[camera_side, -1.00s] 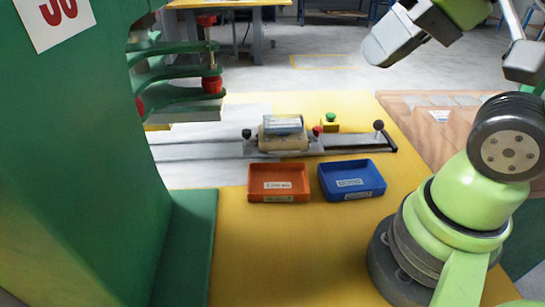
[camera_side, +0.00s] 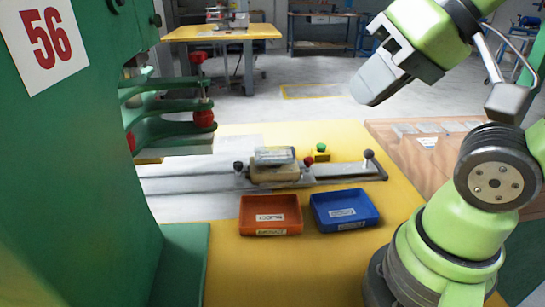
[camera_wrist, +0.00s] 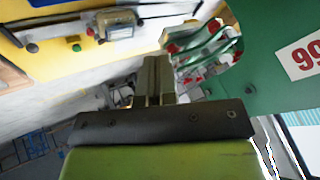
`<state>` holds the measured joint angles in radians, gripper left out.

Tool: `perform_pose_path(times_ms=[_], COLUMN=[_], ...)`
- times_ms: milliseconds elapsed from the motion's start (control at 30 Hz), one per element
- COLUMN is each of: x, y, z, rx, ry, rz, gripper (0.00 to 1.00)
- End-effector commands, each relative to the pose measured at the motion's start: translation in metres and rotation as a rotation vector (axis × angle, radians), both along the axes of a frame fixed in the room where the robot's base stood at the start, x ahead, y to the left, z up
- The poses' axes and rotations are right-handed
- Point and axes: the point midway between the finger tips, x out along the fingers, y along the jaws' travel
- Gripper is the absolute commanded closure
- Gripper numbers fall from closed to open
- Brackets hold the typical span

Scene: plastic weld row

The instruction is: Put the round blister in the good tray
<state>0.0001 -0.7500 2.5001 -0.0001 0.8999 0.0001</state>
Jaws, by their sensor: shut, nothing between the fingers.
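A pack with a clear or silvery top (camera_side: 274,155) lies on the tan block of the slide fixture; I cannot tell whether it is the round blister. The fixture also shows at the upper left of the wrist view (camera_wrist: 118,22). The blue tray (camera_side: 344,224) stands in front of the fixture, with a white label that seems to read GOOD. The orange tray (camera_side: 270,229) is beside it on the left, its label unclear. My gripper (camera_side: 368,92) is shut and empty, high above and behind the fixture on the right. Its closed fingers (camera_wrist: 155,75) show in the wrist view.
The green press (camera_side: 60,130) with red-tipped arms stands at the left. A slide rail with a black knob (camera_side: 369,154) and a green button (camera_side: 321,147) lie by the fixture. Flat packs (camera_side: 428,128) lie on the brown table at right.

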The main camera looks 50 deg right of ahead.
Motion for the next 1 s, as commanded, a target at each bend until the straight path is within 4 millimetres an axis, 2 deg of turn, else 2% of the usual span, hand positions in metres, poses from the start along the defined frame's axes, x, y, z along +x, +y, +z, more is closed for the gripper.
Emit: perform_pose_path(times_ms=[400, 567, 667, 733, 767, 867, 1000], x=[0.0, 0.007, 0.024, 0.044, 0.054, 0.087, 0.134], y=[0.0, -0.002, -0.006, -0.011, -0.014, -0.025, -0.044], z=[0.0, 0.003, 0.008, 0.011, 0.012, 0.009, -0.006], rx=[0.0, -0.021, -0.076, -0.133, -0.158, -0.242, -0.342], ry=[0.0, 0.011, 0.042, 0.072, 0.087, 0.139, 0.214], rz=[0.0, 0.018, 0.07, 0.127, 0.156, 0.263, 0.422], gripper=[1.0, 0.63, 0.4, 0.24, 0.21, 0.21, 0.21])
